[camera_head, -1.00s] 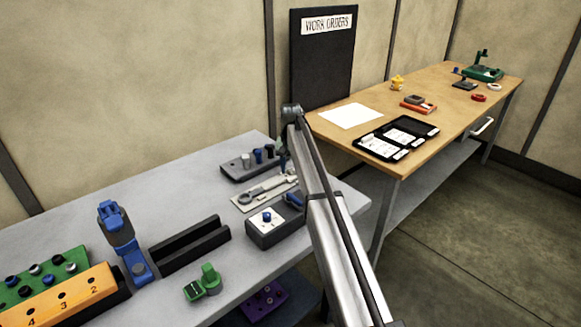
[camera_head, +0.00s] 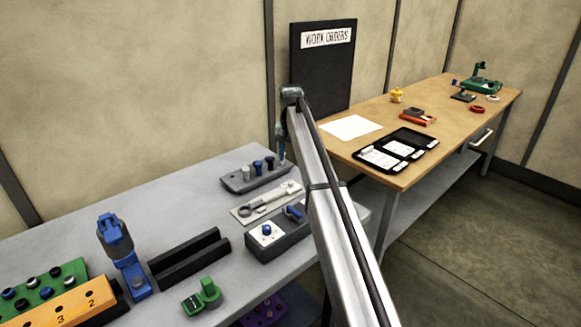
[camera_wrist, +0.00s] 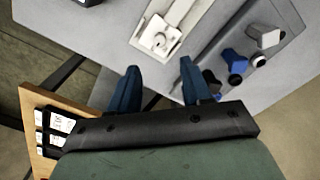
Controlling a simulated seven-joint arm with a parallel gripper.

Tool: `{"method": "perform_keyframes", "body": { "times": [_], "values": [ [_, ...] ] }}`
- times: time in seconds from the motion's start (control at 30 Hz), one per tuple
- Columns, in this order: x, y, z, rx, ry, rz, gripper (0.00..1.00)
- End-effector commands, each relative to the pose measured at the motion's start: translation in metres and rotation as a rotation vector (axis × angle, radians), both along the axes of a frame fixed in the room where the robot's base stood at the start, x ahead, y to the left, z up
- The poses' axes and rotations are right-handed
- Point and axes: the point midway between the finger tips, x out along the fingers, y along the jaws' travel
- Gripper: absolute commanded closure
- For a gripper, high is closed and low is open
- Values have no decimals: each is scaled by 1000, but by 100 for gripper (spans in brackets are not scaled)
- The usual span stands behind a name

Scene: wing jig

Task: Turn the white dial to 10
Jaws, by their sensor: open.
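A dark grey strip (camera_head: 236,184) at the back of the grey bench carries a white knob (camera_head: 246,175), a blue knob (camera_head: 258,167) and a dark one. No dial numbers are legible. In the wrist view the white knob (camera_wrist: 265,37) is at the upper right, beyond the blue knob (camera_wrist: 232,57). My gripper (camera_wrist: 160,66) is open and empty, its two blue fingers apart. In the head view my gripper is mostly hidden by my arm.
A pale plate with a wrench-like shape (camera_head: 250,207) lies just in front of the strip. A grey box with a blue knob (camera_head: 262,250), a black channel (camera_head: 188,258) and a blue clamp (camera_head: 128,270) stand nearer. A wooden table (camera_head: 452,106) is at the right.

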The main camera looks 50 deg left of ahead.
Motion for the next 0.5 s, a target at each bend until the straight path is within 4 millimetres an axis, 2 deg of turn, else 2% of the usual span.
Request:
{"method": "perform_keyframes", "body": {
  "times": [0.03,0.2,0.5],
  "values": [
    [0,1,9,1,-1,0,52],
    [0,1,26,0,0,0,52],
    [0,0,35,0,0,0,52]
  ]
}}
